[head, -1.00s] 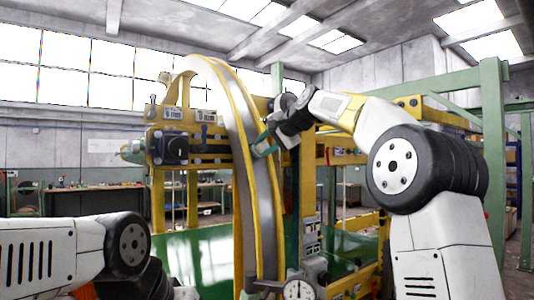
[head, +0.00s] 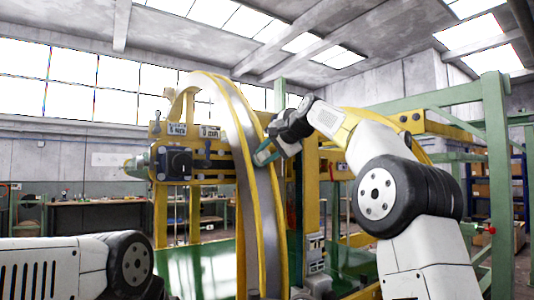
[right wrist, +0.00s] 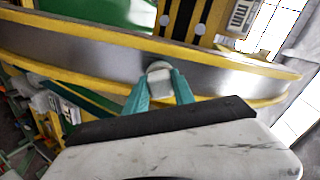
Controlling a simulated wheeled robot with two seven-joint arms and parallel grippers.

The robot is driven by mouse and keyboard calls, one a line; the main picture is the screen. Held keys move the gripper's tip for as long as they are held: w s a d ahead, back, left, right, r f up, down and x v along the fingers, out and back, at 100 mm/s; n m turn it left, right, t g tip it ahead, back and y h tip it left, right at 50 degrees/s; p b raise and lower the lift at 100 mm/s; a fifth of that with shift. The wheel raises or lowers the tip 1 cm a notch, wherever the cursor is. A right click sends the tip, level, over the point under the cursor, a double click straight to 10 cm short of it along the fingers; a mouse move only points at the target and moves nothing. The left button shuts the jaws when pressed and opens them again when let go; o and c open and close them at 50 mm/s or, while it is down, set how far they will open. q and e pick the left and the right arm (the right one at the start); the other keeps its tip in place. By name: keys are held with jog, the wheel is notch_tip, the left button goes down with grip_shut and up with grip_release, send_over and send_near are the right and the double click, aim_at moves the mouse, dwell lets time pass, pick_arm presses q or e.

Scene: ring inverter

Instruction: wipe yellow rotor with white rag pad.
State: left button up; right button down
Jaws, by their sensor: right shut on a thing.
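The yellow rotor (head: 247,150) is a large upright ring with yellow rims and a grey metal band between them. In the right wrist view its band (right wrist: 225,75) runs across the picture. My right gripper (head: 264,156) is at the ring's band, on its right side in the head view. Its teal fingers (right wrist: 158,84) are shut on the white rag pad (right wrist: 159,67), a small pale piece between the tips. The pad lies against or very close to the band; exact contact is hard to tell. My left gripper is out of view; only its arm shows at lower left.
A yellow frame with a dark motor-like unit (head: 177,163) stands left of the ring. Green posts (head: 496,170) and yellow beams stand on the right, near my right arm. Workbenches (head: 95,215) line the back wall. A shiny green surface (head: 205,270) lies below the ring.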

jog(key=shift+s+d+f, duration=0.1)
jog(key=shift+s+f, duration=0.1)
jog(key=shift+f, duration=0.55)
jog(key=shift+s+d+f, duration=0.1)
jog(key=shift+s+f, duration=0.05)
jog(key=shift+f, duration=0.55)
jog(key=shift+s+d+f, duration=0.3)
jog(key=shift+s+f, duration=0.1)
jog(key=shift+f, duration=0.7)
jog(key=shift+s+d+f, duration=0.25)
jog(key=shift+s+f, duration=0.2)
jog(key=shift+f, duration=0.65)
jog(key=shift+s+d+f, duration=0.3)
jog(key=shift+s+f, duration=0.1)
jog(key=shift+f, duration=0.7)
jog(key=shift+a, duration=0.1)
jog(key=shift+a, duration=0.1)
jog(key=shift+w+a+r, duration=0.4)
jog(key=shift+w+r, duration=0.15)
jog(key=shift+r, duration=1.25)
jog(key=shift+w+a+r, duration=0.35)
jog(key=shift+w+r, duration=0.15)
jog(key=shift+r, duration=1.25)
jog(key=shift+w+a+r, duration=0.4)
jog(key=shift+w+r, duration=0.15)
jog(key=shift+r, duration=1.25)
jog(key=shift+w+f, duration=0.1)
